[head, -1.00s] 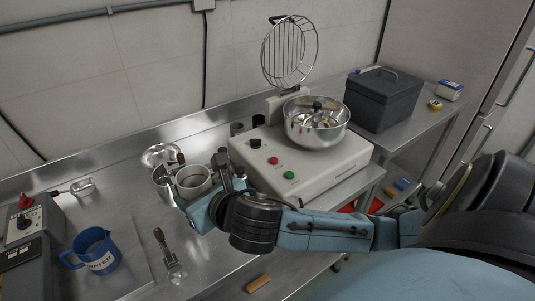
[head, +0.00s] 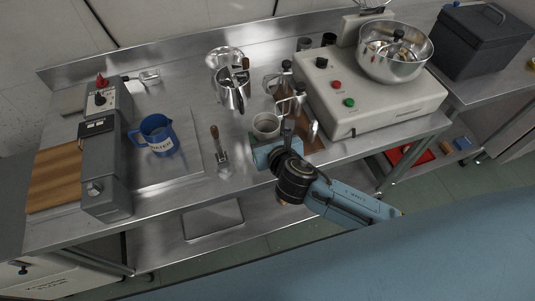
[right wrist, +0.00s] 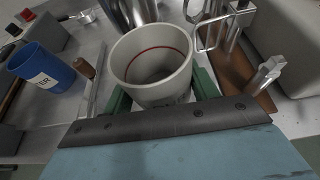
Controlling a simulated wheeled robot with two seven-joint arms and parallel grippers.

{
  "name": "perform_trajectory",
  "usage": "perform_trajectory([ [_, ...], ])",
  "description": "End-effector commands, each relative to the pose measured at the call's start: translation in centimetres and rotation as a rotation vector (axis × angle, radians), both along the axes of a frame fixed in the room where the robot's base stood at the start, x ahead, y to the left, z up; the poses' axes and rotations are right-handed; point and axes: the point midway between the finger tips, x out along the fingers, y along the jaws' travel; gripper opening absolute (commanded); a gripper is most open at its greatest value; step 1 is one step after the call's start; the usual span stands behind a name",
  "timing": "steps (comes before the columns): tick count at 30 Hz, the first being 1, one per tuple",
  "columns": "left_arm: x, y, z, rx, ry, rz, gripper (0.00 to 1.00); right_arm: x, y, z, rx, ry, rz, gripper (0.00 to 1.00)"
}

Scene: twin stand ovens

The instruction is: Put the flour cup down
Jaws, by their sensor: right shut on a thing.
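The flour cup, a pale grey cup (head: 266,127) with a red line round its inside wall, is upright near the front of the steel table. My right gripper (head: 268,143) is shut on it from the front. In the right wrist view the cup (right wrist: 150,62) sits between the green finger pads, and its inside looks empty. Its base is hidden, so I cannot tell whether it touches the tabletop. My left gripper is not in view.
A brown board with metal utensils (head: 309,130) and the mixer base (head: 375,104) are right of the cup. Metal pots (head: 231,96) stand behind it. A scoop (head: 221,158) and a blue water jug (head: 157,136) are to the left, with bare steel between cup and scoop.

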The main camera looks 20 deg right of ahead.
Motion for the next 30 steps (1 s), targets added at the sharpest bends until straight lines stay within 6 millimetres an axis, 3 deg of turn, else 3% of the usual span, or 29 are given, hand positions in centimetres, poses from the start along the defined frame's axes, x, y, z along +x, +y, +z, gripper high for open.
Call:
perform_trajectory([
  [3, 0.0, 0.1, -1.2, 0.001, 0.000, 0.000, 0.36, 0.0, -0.1, -2.8, -0.001, 0.003, -0.003, 0.33],
  [11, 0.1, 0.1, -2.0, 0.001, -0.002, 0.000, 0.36, 0.0, 0.0, -5.0, 0.001, 0.001, -0.001, 0.33],
  [18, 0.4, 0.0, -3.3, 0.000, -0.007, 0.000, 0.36, 0.0, -0.1, -8.2, 0.001, 0.002, -0.003, 0.33],
  [29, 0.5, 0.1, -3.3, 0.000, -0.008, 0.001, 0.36, 0.0, -0.1, -8.4, 0.000, 0.000, -0.001, 0.33],
  [30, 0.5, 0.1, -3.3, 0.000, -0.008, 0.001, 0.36, 0.0, -0.1, -8.4, 0.000, 0.000, -0.001, 0.61],
])
